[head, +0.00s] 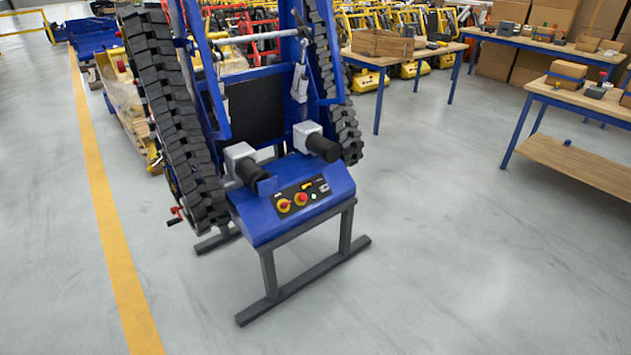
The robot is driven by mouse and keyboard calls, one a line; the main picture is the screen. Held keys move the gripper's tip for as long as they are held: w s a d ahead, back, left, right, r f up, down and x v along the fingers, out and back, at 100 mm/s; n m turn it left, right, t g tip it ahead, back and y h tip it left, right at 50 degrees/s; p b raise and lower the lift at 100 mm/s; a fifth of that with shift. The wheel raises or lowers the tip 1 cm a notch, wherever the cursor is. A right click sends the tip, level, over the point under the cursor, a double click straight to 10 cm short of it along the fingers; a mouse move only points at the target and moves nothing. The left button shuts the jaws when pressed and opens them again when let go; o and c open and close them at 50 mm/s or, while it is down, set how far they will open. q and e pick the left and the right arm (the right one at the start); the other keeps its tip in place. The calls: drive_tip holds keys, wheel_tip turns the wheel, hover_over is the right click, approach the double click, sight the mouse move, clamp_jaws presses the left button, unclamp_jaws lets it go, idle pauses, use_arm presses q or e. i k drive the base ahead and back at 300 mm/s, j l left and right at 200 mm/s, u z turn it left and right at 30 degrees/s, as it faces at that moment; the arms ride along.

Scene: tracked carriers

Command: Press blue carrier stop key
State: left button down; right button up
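The blue tracked carrier (265,212) stands upright on a dark grey stand just ahead, left of the picture's middle. Its sloped front carries a dark control panel (302,192). The panel bears two red round knobs on yellow, a left one (284,205) and a right one (301,198), with small labels and a pale switch or display (324,188) beside them. I cannot tell which part is the stop key. Neither of my grippers is in view.
Black tracks (172,110) rise on both sides of the carrier. Workbenches with boxes (570,100) stand at the right, and yellow carriers (420,25) are lined up behind. A yellow floor line (105,210) runs along the left. The floor in front and to the right is clear.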

sight(302, 196)
drive_tip(key=i+j+z, duration=0.1)
drive_tip(key=i, duration=0.4)
drive_tip(key=i+j+z, duration=0.1)
drive_tip(key=i, duration=0.35)
drive_tip(key=i+j+z, duration=0.1)
drive_tip(key=i, duration=0.4)
drive_tip(key=i+j+z, duration=0.1)
drive_tip(key=i+j, duration=0.15)
drive_tip(key=i, duration=0.25)
